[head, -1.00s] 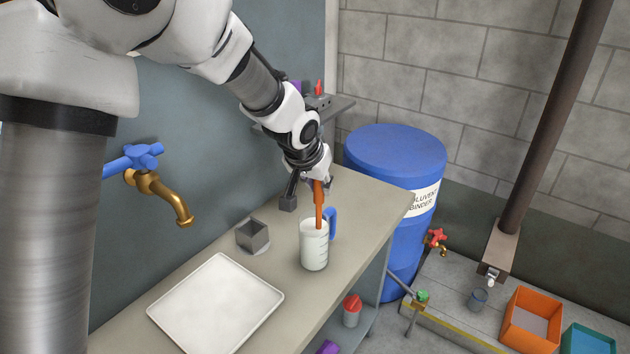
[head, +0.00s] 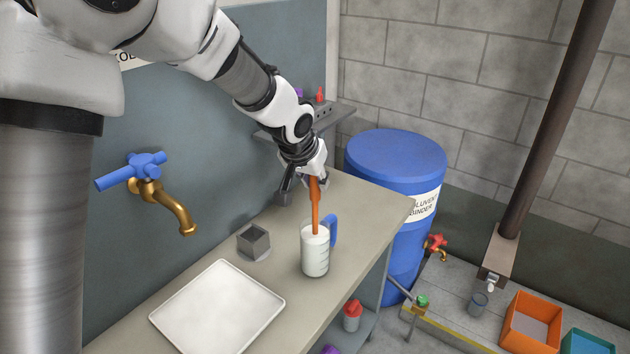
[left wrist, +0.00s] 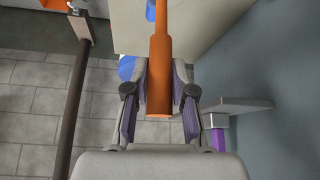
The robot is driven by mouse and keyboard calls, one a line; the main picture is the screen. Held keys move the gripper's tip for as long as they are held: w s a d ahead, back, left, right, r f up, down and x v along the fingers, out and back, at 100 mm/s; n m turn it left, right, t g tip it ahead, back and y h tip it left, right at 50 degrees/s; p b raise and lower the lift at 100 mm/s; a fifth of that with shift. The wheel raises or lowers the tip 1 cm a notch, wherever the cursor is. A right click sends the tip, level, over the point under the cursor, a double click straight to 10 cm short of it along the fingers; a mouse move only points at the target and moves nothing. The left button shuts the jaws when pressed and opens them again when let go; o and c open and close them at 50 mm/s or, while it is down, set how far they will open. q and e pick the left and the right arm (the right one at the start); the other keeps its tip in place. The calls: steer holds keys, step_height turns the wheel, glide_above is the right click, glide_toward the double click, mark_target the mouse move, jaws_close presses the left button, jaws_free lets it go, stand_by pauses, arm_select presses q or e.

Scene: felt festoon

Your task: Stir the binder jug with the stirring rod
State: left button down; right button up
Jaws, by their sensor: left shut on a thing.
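The binder jug (head: 315,260) is a clear jug with a blue handle, holding whitish liquid, upright on the bench. My left gripper (head: 315,178) is above it, shut on the orange stirring rod (head: 315,208). The rod points down with its lower end inside the jug's mouth; I cannot tell how deep the tip is. In the left wrist view the rod (left wrist: 159,70) runs between the two fingers of the gripper (left wrist: 159,95). My right gripper is not in view.
A grey square holder (head: 254,243) and a white tray (head: 217,305) stand on the bench (head: 370,200) left of the jug. A brass tap with blue handle (head: 165,195) juts from the wall. A blue drum (head: 395,160) stands beyond the bench.

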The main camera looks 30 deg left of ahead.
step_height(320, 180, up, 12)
steer(key=p, duration=1.1)
steer(key=shift+p, duration=0.3)
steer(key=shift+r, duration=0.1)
stand_by(1.0)
